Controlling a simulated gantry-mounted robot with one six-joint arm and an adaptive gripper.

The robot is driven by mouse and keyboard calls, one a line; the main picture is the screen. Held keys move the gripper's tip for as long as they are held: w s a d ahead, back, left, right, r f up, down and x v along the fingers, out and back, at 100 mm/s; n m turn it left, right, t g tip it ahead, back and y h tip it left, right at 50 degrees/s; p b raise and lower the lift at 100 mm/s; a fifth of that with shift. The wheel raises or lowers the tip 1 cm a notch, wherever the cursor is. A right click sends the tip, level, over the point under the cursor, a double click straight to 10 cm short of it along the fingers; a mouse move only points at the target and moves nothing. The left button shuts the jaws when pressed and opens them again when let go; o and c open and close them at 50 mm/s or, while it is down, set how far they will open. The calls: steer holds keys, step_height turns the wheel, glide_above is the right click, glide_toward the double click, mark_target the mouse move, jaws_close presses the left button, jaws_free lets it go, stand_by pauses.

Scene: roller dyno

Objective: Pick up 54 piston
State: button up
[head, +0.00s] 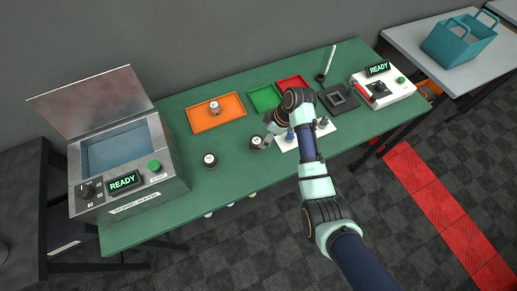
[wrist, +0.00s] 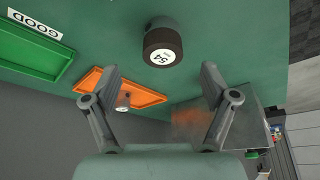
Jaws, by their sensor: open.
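The 54 piston (wrist: 162,45) is a dark, short cylinder with a white label reading 54. It stands on the green table in the wrist view, at the top middle. In the head view it appears to be the dark piston (head: 256,142) just left of my gripper (head: 268,139). My gripper also shows in the wrist view (wrist: 158,78), its two fingers wide apart with nothing between them. The piston is ahead of the fingers and apart from them in that view.
Another dark piston (head: 210,160) stands to the left. An orange tray (head: 233,117) holds a piston (head: 214,107). Green (head: 264,97) and red (head: 293,82) trays lie behind. A metal washer (head: 150,190) stands at left. A white board with pistons lies under my arm.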

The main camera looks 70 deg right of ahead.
mark_target(258, 141)
steer(key=shift+x, duration=1)
steer(key=x, duration=0.2)
steer(key=b+x, duration=0.1)
steer(key=x, duration=0.2)
steer(key=shift+w+a+b, duration=0.2)
steer(key=shift+b, duration=0.1)
steer(key=shift+w+f, duration=0.15)
steer(key=shift+f, duration=0.15)
steer(key=c, duration=1.3)
